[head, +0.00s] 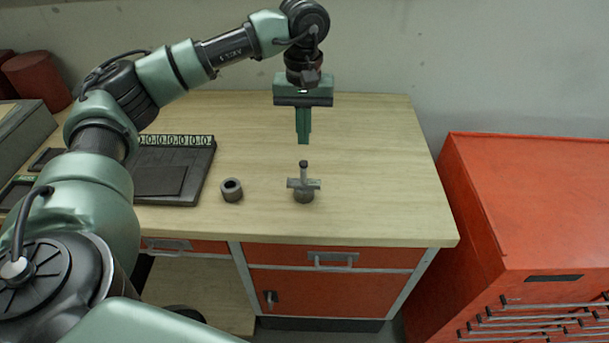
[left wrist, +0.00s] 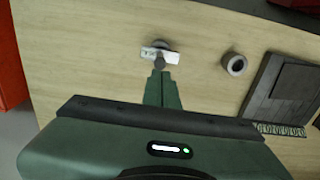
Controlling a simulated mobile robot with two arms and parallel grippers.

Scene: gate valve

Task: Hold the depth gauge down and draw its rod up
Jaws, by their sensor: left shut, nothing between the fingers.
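The depth gauge (head: 304,184) stands on the wooden bench top near its front edge, with a flat crossbar, a round base under it and a dark-tipped rod pointing up. It also shows in the left wrist view (left wrist: 160,55), just beyond the fingertips. My left gripper (head: 303,142) points down above and behind the gauge, its fingers together and empty. A gap shows between the fingertips and the rod's top in the head view. In the left wrist view the closed fingers (left wrist: 161,75) partly overlap the gauge's near side. My right gripper is in neither view.
A grey ring (head: 231,190) stands left of the gauge. A dark tray (head: 205,170) with a row of marked pieces lies further left. A red tool cabinet (head: 530,210) stands right of the bench (head: 385,180). The bench top right of the gauge is clear.

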